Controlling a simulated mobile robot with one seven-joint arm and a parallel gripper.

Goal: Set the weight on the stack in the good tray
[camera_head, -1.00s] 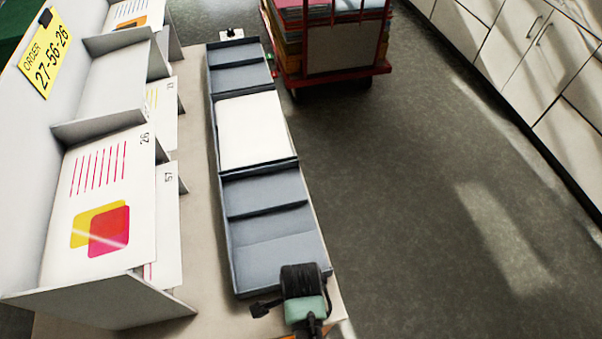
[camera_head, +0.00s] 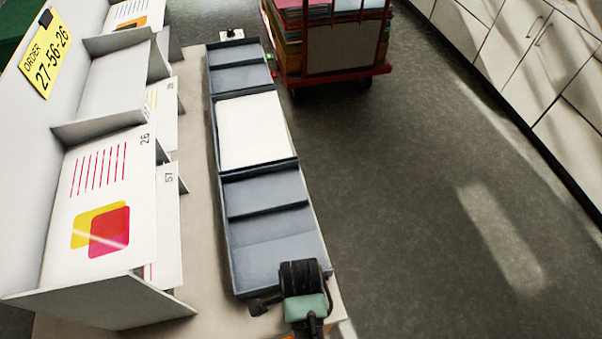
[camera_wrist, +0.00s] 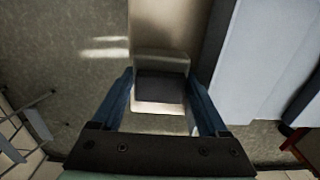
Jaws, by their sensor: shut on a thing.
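My gripper (camera_wrist: 161,78) shows in the wrist view with its two blue fingers on either side of a dark block with a pale front face, which I take to be the weight (camera_wrist: 162,90). It is shut on this block. In the head view my gripper (camera_head: 264,305) is small and dark at the near end of the trays, and the weight cannot be made out there. A white paper stack (camera_head: 253,130) lies in the middle section of the long blue-grey tray row (camera_head: 275,239). Which section is the good tray is not clear to me.
A shelf unit (camera_head: 95,302) with printed sheets and a yellow order card (camera_head: 46,53) stands along the left. A red cart (camera_head: 335,80) with stacked paper stands beyond the table on the right. Small green and red lights sit by the far tray edge. The near tray sections look empty.

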